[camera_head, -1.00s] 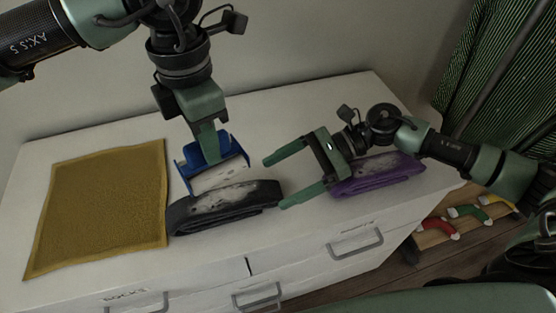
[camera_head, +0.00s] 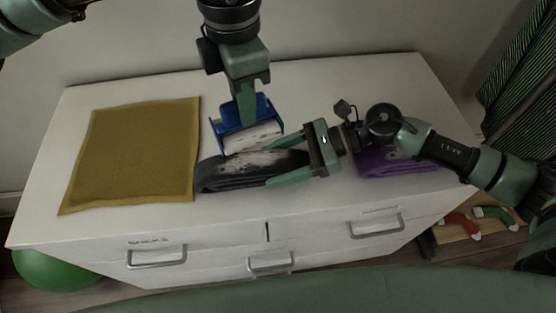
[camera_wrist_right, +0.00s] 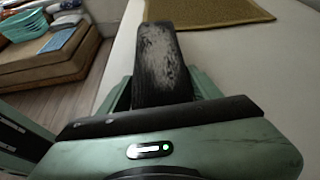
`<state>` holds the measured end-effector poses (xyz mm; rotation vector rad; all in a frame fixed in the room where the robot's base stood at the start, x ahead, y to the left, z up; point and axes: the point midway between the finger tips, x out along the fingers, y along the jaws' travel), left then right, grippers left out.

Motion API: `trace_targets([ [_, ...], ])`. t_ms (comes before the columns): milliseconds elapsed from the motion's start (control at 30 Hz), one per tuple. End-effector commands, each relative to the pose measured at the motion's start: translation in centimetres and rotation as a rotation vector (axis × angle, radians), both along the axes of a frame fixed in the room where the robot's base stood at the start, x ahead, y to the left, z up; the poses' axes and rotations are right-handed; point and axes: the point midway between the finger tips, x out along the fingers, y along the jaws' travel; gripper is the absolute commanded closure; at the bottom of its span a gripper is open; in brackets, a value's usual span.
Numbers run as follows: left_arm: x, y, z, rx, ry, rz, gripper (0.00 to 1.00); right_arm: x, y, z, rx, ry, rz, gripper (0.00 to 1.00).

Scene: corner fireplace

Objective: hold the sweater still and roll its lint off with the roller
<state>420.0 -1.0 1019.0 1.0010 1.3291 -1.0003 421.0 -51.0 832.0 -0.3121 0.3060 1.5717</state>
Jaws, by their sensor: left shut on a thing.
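A folded dark grey sweater (camera_head: 225,178) lies on the white dresser top, with pale lint patches on its upper face; it also shows in the right wrist view (camera_wrist_right: 160,65). My left gripper (camera_head: 243,118) is shut on the blue-framed lint roller (camera_head: 252,138) and holds it at the far side of the sweater. Whether the white roll touches the lint is unclear. My right gripper (camera_head: 268,167) is open around the sweater's right end, with one finger along its front side.
A mustard cloth (camera_head: 135,152) lies flat to the left on the dresser (camera_head: 310,210). A purple folded garment (camera_head: 385,165) with pale specks lies to the right, partly behind my right arm. A green ball (camera_head: 55,270) is on the floor.

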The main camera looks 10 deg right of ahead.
Motion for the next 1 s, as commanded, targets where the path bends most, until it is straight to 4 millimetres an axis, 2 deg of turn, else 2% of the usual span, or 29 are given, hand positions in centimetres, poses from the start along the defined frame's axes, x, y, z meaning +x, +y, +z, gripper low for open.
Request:
trace_targets([
  [33,0.0,0.0,0.0,0.0,0.0,0.0,1.0,0.0,0.0,0.0,0.0,0.0,-0.001,0.55],
  [167,0.0,0.0,0.0,0.0,0.0,0.0,1.0,0.0,0.0,0.0,0.0,0.0,-0.001,0.92],
  [200,0.0,0.0,0.0,0.0,0.0,0.0,1.0,0.0,0.0,0.0,0.0,0.0,-0.001,0.96],
  [467,0.0,0.0,0.0,0.0,0.0,-0.002,1.0,0.0,0.0,0.0,0.0,0.0,-0.001,0.96],
  [633,-0.2,-0.3,-0.1,0.0,0.0,-0.106,1.0,0.0,0.0,0.0,0.0,0.0,-0.001,0.96],
  [767,-0.7,-0.9,-0.2,0.001,0.0,-0.33,1.0,0.0,0.0,0.0,0.0,-0.001,-0.001,0.96],
  [1000,-1.8,-2.4,-0.6,0.003,0.002,-0.891,1.0,0.0,0.0,0.0,0.0,-0.001,-0.001,0.96],
])
